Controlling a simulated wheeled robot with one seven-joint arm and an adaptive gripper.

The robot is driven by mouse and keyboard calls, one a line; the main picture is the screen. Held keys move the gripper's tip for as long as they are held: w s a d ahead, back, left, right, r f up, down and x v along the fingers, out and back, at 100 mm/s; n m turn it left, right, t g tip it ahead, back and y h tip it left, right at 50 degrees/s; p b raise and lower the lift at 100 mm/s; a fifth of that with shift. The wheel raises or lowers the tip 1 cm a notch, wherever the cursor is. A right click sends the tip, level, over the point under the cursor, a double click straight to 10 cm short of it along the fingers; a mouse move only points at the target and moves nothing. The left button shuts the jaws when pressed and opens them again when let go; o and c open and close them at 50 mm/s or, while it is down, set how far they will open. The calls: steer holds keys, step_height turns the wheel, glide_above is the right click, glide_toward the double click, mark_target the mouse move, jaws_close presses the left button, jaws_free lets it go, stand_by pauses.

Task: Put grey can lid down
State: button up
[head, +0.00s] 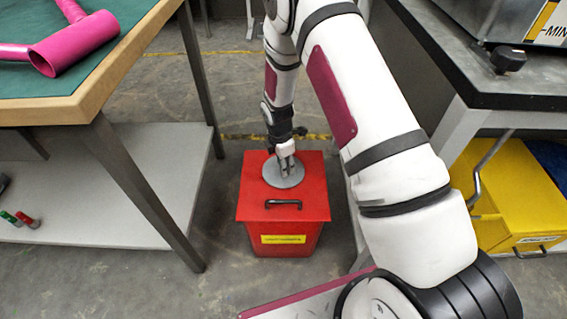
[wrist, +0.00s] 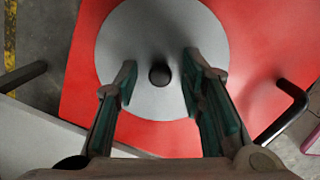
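The grey can lid (head: 283,172) is a round flat disc on the top of the red can (head: 284,210) in the head view. In the wrist view the lid (wrist: 195,42) fills the upper middle, with a small black knob (wrist: 159,75) at its centre. My gripper (wrist: 158,78) is open, one finger on each side of the knob, with gaps between. In the head view my gripper (head: 285,165) points down at the lid. Whether the lid lies flush on the red top cannot be told.
A wooden-edged table (head: 100,100) with pink tubes (head: 75,43) stands at the left, above a grey shelf (head: 90,185). A yellow box (head: 515,195) is at the right under a dark bench. The red can has black handles (head: 283,203). Floor is clear around it.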

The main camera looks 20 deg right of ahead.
step_height(320, 180, up, 12)
steer(key=a+p, duration=0.1)
steer(key=p, duration=0.3)
steer(key=shift+s+p, duration=0.3)
steer(key=shift+p, duration=0.05)
steer(key=shift+r, duration=0.2)
steer(key=s+d+r+m, duration=0.1)
steer(key=s+r+m, duration=0.55)
steer(key=r, duration=0.65)
steer(key=s+d+r+m, duration=0.1)
steer(key=s+r+m, duration=0.3)
steer(key=s+r, duration=0.75)
steer(key=s+r+m, duration=0.3)
steer(key=s+m, duration=0.1)
steer(key=s, duration=0.7)
steer(key=s+a+r+m+y, duration=0.1)
steer(key=s+r+m, duration=0.3)
steer(key=s, duration=0.7)
steer(key=shift+s+r+m, duration=0.25)
steer(key=shift+s+m, duration=0.15)
steer(key=shift+m, duration=0.25)
steer(key=shift+a, duration=0.1)
